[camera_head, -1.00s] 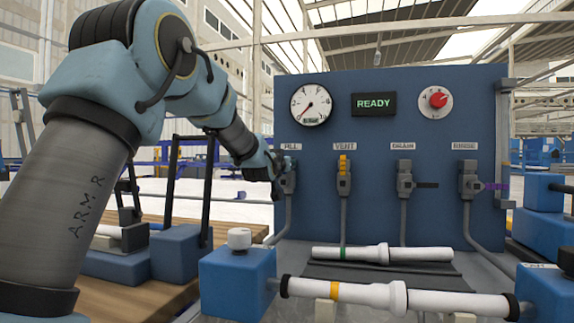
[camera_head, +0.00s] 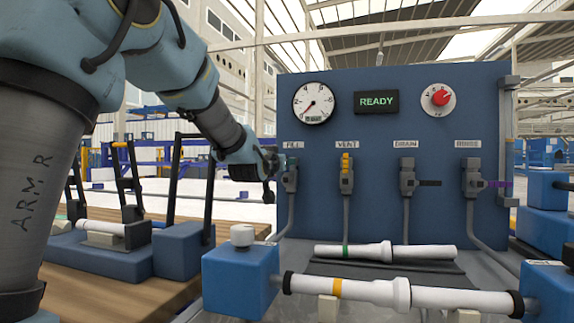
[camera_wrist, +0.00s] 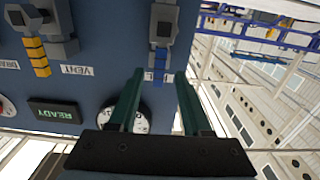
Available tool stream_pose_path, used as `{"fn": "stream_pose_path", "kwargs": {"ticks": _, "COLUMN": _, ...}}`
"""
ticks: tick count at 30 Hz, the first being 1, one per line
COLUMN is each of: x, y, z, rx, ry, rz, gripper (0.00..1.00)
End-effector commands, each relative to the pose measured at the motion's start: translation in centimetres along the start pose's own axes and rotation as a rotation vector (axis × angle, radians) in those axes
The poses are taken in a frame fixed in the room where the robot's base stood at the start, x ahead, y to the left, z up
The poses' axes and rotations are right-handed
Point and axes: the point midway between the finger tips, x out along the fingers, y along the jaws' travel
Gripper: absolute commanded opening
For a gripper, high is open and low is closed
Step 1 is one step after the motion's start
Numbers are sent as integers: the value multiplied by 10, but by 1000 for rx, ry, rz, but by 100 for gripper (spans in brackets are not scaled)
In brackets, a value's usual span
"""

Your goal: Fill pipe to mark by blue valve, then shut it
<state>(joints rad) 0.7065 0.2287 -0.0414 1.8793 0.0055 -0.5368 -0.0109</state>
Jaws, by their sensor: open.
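The fill valve (camera_head: 290,175) is a grey body at the left of the blue panel, under the FILL label. Its blue handle (camera_wrist: 160,66) shows in the wrist view, in line with the valve body and pointing toward the label, as the yellow vent handle (camera_wrist: 40,60) does. My gripper (camera_wrist: 160,73) is open, its two dark green fingers either side of the handle's line with gaps; contact is not visible. In the head view my wrist hides the handle. A white pipe with a yellow band (camera_head: 372,291) lies in front between blue blocks. No liquid level is visible.
The panel (camera_head: 385,125) carries a round gauge (camera_head: 314,103) with its needle low, a green READY display (camera_head: 376,102) and a red knob (camera_head: 440,98). Drain (camera_head: 407,177) and rinse valves (camera_head: 472,178) stand to the right. A green-banded pipe (camera_head: 365,251) lies behind the front pipe.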

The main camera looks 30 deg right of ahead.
Motion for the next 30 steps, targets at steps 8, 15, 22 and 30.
{"fn": "stream_pose_path", "kwargs": {"ticks": 8, "x": -35, "y": 0, "z": 0, "rx": 0, "ry": -1, "rz": 0, "gripper": 49}}
{"fn": "stream_pose_path", "kwargs": {"ticks": 15, "x": -38, "y": 0, "z": 0, "rx": 0, "ry": -1, "rz": 0, "gripper": 49}}
{"fn": "stream_pose_path", "kwargs": {"ticks": 22, "x": -38, "y": 0, "z": 0, "rx": 0, "ry": -1, "rz": 0, "gripper": 49}}
{"fn": "stream_pose_path", "kwargs": {"ticks": 30, "x": -38, "y": 0, "z": -26, "rx": 0, "ry": 0, "rz": 0, "gripper": 49}}
